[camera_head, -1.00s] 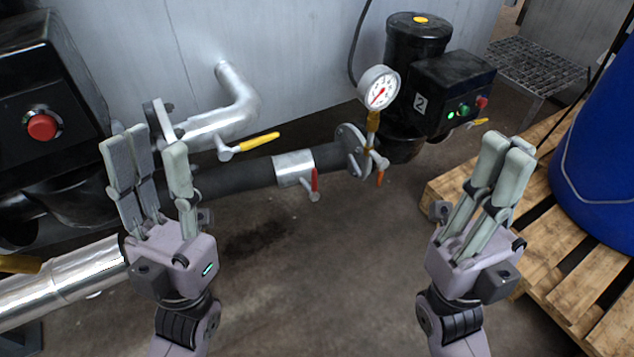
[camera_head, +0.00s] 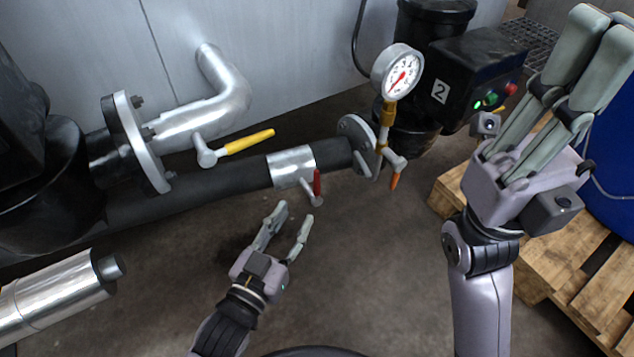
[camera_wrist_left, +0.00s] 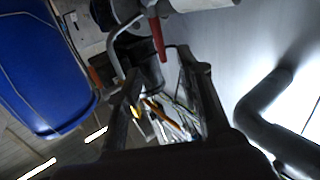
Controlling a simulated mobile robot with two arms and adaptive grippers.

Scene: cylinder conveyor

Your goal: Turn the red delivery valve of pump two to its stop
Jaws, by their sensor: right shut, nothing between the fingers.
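The red valve handle (camera_head: 317,183) hangs below a silver collar (camera_head: 291,166) on the dark delivery pipe of pump two (camera_head: 476,65), which bears a "2" label. My left gripper (camera_head: 293,213) is open and empty, just below and left of the red handle. In the left wrist view the red handle (camera_wrist_left: 157,38) shows ahead of the spread fingers (camera_wrist_left: 158,85), apart from them. My right gripper (camera_head: 590,50) is shut and empty, raised at the right, away from the valve.
A yellow lever (camera_head: 250,142) sits on the upper silver pipe, left of the valve. A pressure gauge (camera_head: 397,72) and an orange lever (camera_head: 394,180) are at the flange to the right. A wooden pallet (camera_head: 450,190) with a blue drum (camera_head: 612,140) stands right.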

